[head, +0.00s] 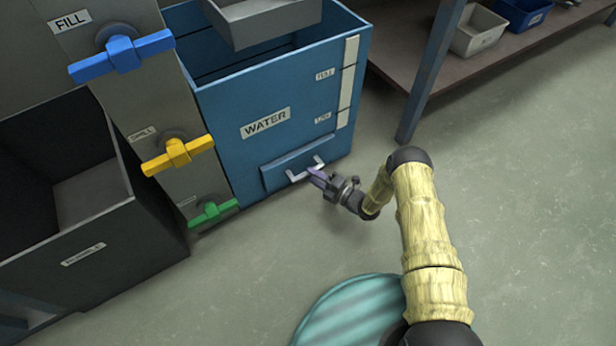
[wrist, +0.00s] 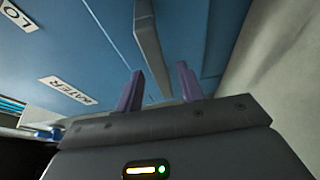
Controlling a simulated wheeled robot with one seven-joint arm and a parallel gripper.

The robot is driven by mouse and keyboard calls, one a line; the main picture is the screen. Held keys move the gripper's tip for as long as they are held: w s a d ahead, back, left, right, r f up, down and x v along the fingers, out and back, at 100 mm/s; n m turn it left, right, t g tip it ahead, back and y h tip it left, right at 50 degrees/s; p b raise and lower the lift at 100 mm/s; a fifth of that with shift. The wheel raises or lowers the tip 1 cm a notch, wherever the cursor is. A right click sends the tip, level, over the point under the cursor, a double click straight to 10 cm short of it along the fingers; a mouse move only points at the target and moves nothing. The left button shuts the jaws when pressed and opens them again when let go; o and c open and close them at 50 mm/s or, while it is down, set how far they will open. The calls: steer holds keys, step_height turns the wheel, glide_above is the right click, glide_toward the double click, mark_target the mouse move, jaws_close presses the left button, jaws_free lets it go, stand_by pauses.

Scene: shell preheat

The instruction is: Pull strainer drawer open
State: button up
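The strainer drawer (head: 283,175) is a blue panel low on the front of the blue WATER tank (head: 225,130). It sits close against the tank and looks shut. Its pale bar handle (head: 294,177) shows in the head view, partly hidden by my gripper. In the wrist view the handle (wrist: 150,45) is a grey bar running down toward the space between my fingers. My gripper (head: 316,175) is at the right part of the handle. Its two purple fingers (wrist: 160,85) are apart, one on each side of the bar, with gaps visible. Contact with the handle cannot be told.
Blue (head: 122,54), yellow (head: 178,155) and green (head: 213,212) valve handles stick out left of the tank. A dark open bin (head: 90,245) stands further left. A shelf (head: 420,50) with bins is at upper right. The floor (head: 520,200) before the drawer is clear.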

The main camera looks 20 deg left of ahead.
steer(key=shift+b+x, duration=0.45)
steer(key=shift+x, duration=0.95)
jaws_close()
steer(key=shift+s, duration=0.15)
